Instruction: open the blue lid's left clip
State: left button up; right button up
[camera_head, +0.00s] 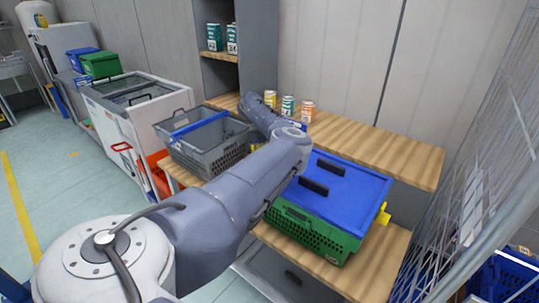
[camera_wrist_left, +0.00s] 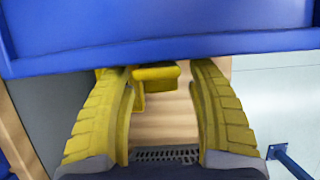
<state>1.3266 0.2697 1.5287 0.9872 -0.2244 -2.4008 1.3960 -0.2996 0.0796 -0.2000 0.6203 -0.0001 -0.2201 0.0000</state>
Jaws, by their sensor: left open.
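The blue lid (camera_head: 345,185) lies on a green crate (camera_head: 315,232) on the wooden shelf in the head view, with two dark handles on top. A yellow clip (camera_head: 383,214) sticks out at its right side. The lid's left side is partly hidden behind my left arm. In the left wrist view the blue lid (camera_wrist_left: 170,28) spans the top. A yellow clip (camera_wrist_left: 155,74) hangs below its edge. My left gripper (camera_wrist_left: 160,82) is open, its yellow fingers on either side of the clip; contact cannot be told. In the head view the arm hides this gripper. My right gripper is not in view.
A grey crate (camera_head: 210,140) with a blue bar stands left of the lid. Several cans (camera_head: 288,105) stand on the wooden shelf (camera_head: 375,150) behind. A wire mesh panel (camera_head: 480,150) is close on the right. Open floor lies at the left.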

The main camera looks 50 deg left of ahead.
pick_arm(q)
jog(key=shift+c, duration=0.2)
jog(key=c, duration=1.1)
jog(key=shift+c, duration=0.3)
jog(key=shift+y, duration=0.3)
jog(key=shift+o, duration=0.2)
jog(key=y, duration=0.2)
jog(key=shift+s+a+r+y, duration=0.1)
jog(key=shift+a+r+y, duration=0.2)
jog(key=shift+a, duration=0.05)
jog(key=shift+a+r+g+y, duration=0.2)
jog(key=shift+r+g+y, duration=0.05)
jog(key=shift+y, duration=0.65)
jog(key=shift+a+r+g+y, duration=0.15)
jog(key=shift+r+g+y, duration=0.1)
jog(key=shift+y, duration=0.65)
